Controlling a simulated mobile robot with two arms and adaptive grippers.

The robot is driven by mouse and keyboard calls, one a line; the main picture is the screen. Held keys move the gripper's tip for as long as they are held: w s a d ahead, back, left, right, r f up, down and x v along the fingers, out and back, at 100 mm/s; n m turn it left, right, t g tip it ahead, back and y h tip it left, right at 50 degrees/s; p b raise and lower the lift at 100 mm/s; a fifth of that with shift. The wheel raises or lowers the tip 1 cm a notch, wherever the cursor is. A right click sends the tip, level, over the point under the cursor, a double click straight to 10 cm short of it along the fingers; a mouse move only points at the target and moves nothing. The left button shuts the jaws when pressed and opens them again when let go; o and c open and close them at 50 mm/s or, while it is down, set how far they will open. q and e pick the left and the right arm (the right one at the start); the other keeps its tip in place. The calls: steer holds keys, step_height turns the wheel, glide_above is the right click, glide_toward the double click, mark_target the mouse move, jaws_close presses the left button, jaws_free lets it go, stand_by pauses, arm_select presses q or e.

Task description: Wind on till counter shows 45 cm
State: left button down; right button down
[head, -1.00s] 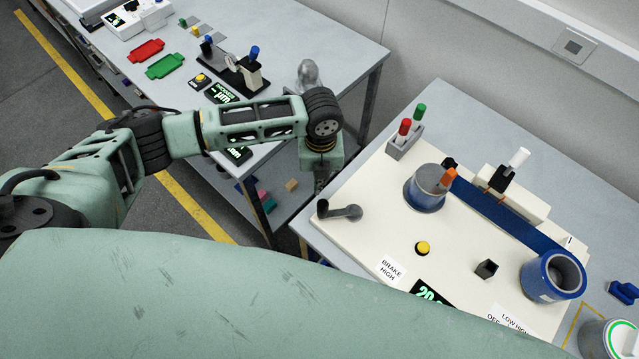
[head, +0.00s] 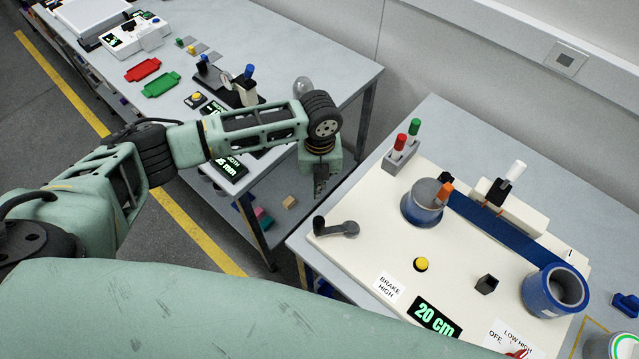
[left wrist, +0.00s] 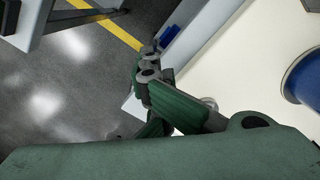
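The winding rig is a cream board (head: 380,258) on the right-hand bench. Its counter (head: 434,318) shows 20 cm in green. A dark crank (head: 337,228) sits at the board's left corner. Blue web (head: 505,232) runs from a blue roll (head: 421,208) to a second blue roll (head: 555,291). My left gripper (head: 321,188) points down just left of the crank, apart from it, over the gap beside the bench. In the left wrist view its fingers (left wrist: 149,68) look close together, but their opening is unclear. My right gripper is out of view.
Red and green pens stand in a grey holder (head: 397,158). Another bench (head: 300,80) with devices stands behind my left arm.

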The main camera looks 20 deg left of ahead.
arm_select(q)
steer(key=w, duration=0.1)
steer(key=w+a+b, duration=0.1)
steer(key=w, duration=0.1)
steer(key=shift+w, duration=0.1)
steer(key=c, duration=2.5)
jaws_free()
steer(key=shift+c, duration=0.2)
steer(key=o, duration=1.1)
